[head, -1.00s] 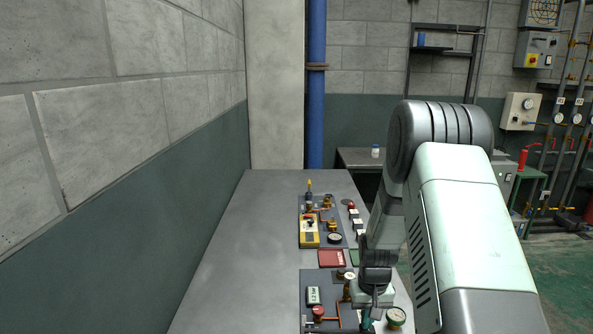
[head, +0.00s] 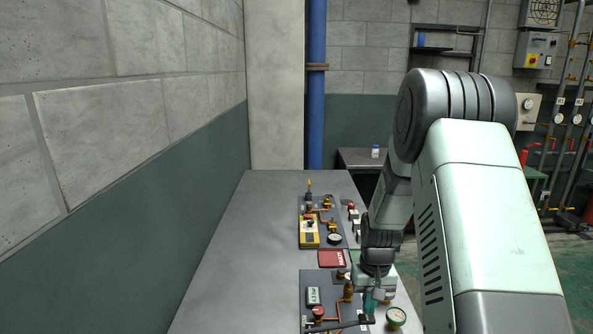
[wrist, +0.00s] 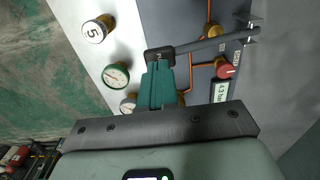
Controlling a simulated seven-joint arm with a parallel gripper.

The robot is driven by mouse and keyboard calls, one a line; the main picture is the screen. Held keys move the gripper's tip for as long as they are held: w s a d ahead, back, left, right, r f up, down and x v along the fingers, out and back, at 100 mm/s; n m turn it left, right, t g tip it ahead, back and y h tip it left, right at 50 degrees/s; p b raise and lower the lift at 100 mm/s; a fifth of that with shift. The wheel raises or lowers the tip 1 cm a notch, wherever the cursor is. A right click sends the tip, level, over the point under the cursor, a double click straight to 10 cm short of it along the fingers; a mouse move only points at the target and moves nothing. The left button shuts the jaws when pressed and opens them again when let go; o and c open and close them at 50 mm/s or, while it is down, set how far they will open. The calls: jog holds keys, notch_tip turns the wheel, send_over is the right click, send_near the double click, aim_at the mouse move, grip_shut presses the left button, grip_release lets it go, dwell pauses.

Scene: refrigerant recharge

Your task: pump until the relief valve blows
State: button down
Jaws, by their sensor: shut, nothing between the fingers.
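My gripper (head: 369,304) is at the near panel, with its teal fingers shut and pointing down. In the wrist view the fingers (wrist: 160,80) are at the black end block of a long grey lever (wrist: 212,43); whether they touch it is unclear. The lever also shows in the head view (head: 338,326), lying across the panel's near part. A green-rimmed gauge (wrist: 116,76) is beside the fingers, also visible in the head view (head: 396,317). A red knob (wrist: 229,71) and a small digital readout (wrist: 221,92) are on the panel. I cannot tell which fitting is the relief valve.
A second panel with a yellow device (head: 309,233) and a dark gauge (head: 334,239) is farther back. A red plate (head: 331,258) lies between the panels. The left of the grey bench (head: 235,250) is clear, beside the wall.

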aim_at(366, 318)
jog(key=shift+a+f, duration=0.1)
jog(key=shift+f, duration=2.6)
jog(key=shift+r, duration=2.75)
jog(key=shift+f, duration=0.1)
jog(key=shift+r, duration=2.6)
